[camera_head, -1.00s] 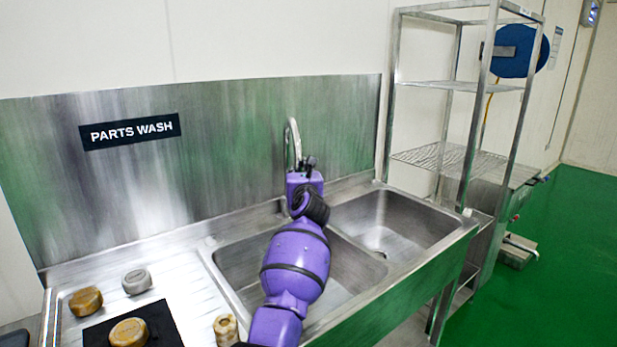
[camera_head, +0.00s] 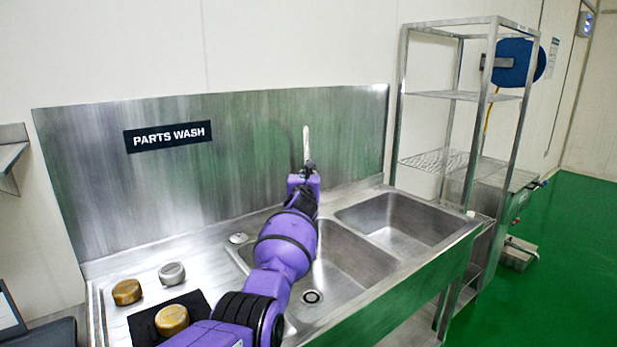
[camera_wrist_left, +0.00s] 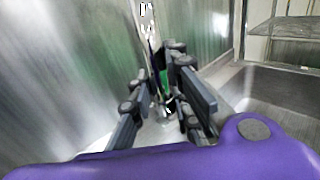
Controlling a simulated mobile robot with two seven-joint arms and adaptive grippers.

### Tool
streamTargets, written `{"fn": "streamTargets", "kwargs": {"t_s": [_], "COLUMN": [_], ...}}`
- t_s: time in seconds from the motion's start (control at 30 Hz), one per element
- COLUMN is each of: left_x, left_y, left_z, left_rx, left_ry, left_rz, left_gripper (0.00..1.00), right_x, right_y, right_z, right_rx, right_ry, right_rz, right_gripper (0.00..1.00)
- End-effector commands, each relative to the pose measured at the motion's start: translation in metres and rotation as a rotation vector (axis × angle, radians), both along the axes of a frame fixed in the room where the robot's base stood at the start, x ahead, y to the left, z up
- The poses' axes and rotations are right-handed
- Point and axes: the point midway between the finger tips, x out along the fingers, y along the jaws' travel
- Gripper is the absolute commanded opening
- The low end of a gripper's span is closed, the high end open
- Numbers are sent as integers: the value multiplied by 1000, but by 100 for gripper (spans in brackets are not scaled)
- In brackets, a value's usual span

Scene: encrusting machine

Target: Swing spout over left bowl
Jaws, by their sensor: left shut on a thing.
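The metal spout (camera_head: 306,143) rises at the back of the sink, seen nearly edge-on as a narrow upright strip. My left gripper (camera_head: 308,168) is at its lower part, behind the sink's divider. In the left wrist view the shiny spout (camera_wrist_left: 150,35) stands between the dark fingers of my left gripper (camera_wrist_left: 163,105), which is shut on it; the exact contact is hard to make out. The left bowl (camera_head: 345,265) is empty with a round drain, partly covered by my purple arm. The spout's outlet end cannot be made out. My right gripper is out of view.
The right bowl (camera_head: 390,222) is empty. The steel backsplash (camera_head: 240,150) stands close behind the spout. Two brown round parts, one (camera_head: 172,319) on a black mat, and a grey part (camera_head: 172,273) lie on the drainboard. A wire shelf rack (camera_head: 450,95) stands at the right.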

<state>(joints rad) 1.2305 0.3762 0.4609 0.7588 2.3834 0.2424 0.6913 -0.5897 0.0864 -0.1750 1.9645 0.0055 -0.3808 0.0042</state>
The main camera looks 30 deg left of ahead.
Motion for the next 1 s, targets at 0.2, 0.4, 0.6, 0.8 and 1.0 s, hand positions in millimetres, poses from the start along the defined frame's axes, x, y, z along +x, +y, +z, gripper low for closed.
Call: {"fn": "streamTargets", "kwargs": {"t_s": [0.2, 0.4, 0.6, 0.8, 1.0], "left_x": [0, 0, 0, -1, -13], "left_y": [0, 0, 0, 0, -2], "left_z": [-4, -3, -1, 0, 0], "left_rx": [-2, -1, 1, 2, 5], "left_ry": [6, 4, 1, 0, -1], "left_rz": [0, 0, 1, 2, 7], "left_gripper": [0, 31, 36, 36, 36], "right_x": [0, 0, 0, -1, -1], "right_y": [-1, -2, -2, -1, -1], "right_z": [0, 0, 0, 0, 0], "right_rx": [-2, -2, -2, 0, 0], "right_ry": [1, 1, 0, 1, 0], "right_rz": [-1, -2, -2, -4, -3], "right_gripper": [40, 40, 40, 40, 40]}}
